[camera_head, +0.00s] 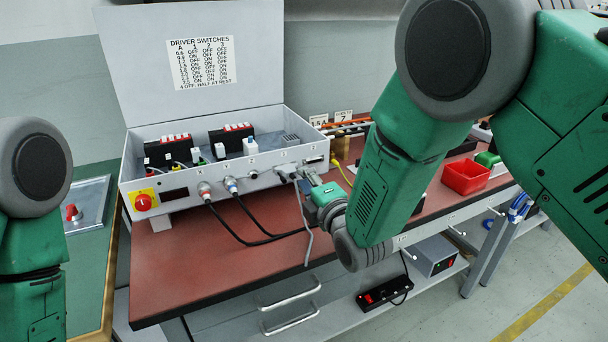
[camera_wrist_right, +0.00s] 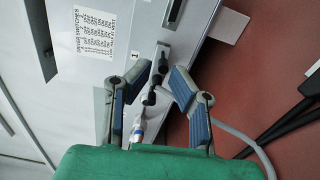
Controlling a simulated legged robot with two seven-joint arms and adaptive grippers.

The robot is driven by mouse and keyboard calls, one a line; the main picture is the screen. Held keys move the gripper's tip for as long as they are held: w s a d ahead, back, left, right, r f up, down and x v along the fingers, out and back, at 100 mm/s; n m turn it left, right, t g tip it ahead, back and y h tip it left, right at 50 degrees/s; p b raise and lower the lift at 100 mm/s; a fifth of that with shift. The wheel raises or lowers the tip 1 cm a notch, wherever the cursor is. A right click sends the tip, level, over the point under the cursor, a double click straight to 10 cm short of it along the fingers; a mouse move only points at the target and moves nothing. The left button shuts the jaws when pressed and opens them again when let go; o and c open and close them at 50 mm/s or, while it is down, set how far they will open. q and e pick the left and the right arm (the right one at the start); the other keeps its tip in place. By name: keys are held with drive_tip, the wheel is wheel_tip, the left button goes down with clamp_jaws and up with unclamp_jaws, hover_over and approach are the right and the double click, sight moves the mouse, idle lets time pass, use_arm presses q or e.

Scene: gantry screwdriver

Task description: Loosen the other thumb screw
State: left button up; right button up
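The grey control box (camera_head: 240,155) stands on the red-brown bench, with a row of connectors on its front panel. A connector with a grey cable (camera_head: 303,215) sits at the panel's right part, largely hidden by my right gripper (camera_head: 308,180). In the right wrist view, small black knob-like parts, seemingly the thumb screws, show at the connector: an upper one (camera_wrist_right: 163,65) and a lower one (camera_wrist_right: 150,98). My right gripper (camera_wrist_right: 160,75) is open, its blue-padded fingers on either side of them. Contact cannot be told. My left gripper is out of view.
The box's lid stands open behind, with a printed switch table (camera_head: 201,62). Two black cables (camera_head: 255,225) hang from the panel left of my gripper. A red bin (camera_head: 466,177) stands on the right of the bench. The bench's front left is clear.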

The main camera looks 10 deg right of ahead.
drive_tip(key=m, duration=0.5)
drive_tip(key=shift+d+f+p, duration=0.15)
drive_tip(key=shift+d+p, duration=0.1)
drive_tip(key=shift+p, duration=0.05)
drive_tip(key=m, duration=0.7)
drive_tip(key=shift+p, duration=0.4)
drive_tip(key=m, duration=0.6)
drive_tip(key=shift+d, duration=0.1)
drive_tip(key=m, duration=0.4)
drive_tip(key=shift+f+b, duration=0.1)
drive_tip(key=shift+b, duration=0.25)
drive_tip(key=m, duration=0.3)
drive_tip(key=shift+c, duration=0.3)
